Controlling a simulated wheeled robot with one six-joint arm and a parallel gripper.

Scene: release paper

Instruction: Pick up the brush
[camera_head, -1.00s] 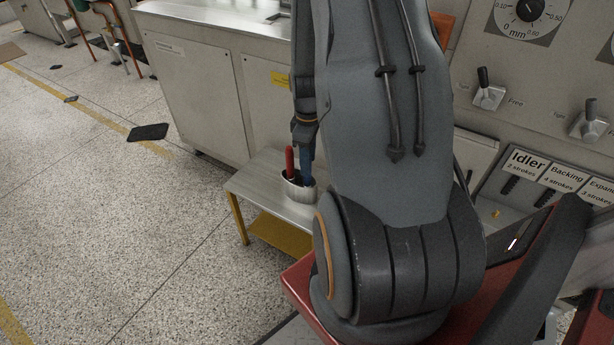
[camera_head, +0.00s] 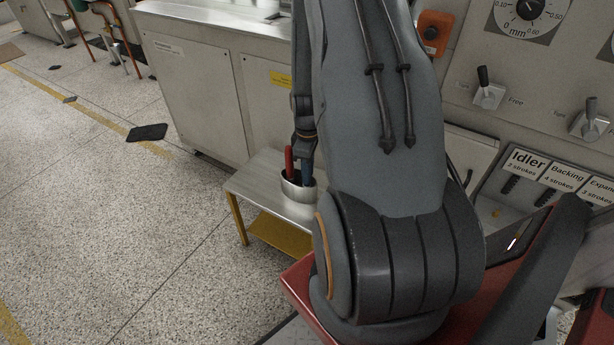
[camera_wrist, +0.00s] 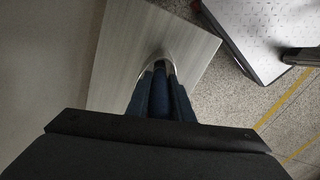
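A light metal cup (camera_head: 299,190) stands on a small metal table. It holds a red-handled tool (camera_head: 288,158) and a blue-handled tool (camera_head: 307,174). Only handles show, so I cannot tell from them which is the brush. My gripper (camera_head: 305,158) points down over the cup at the blue handle, right of the red one. In the wrist view, the blue handle (camera_wrist: 159,95) lies between my two dark fingers, with the cup's rim (camera_wrist: 157,57) beyond. Whether the fingers touch the handle is unclear.
The small table (camera_head: 255,183) has a bare left part and a yellow lower shelf (camera_head: 280,234). A grey cabinet (camera_head: 195,95) stands behind it. A panel with levers (camera_head: 489,92) is at the right. The speckled floor (camera_head: 130,220) at left is open.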

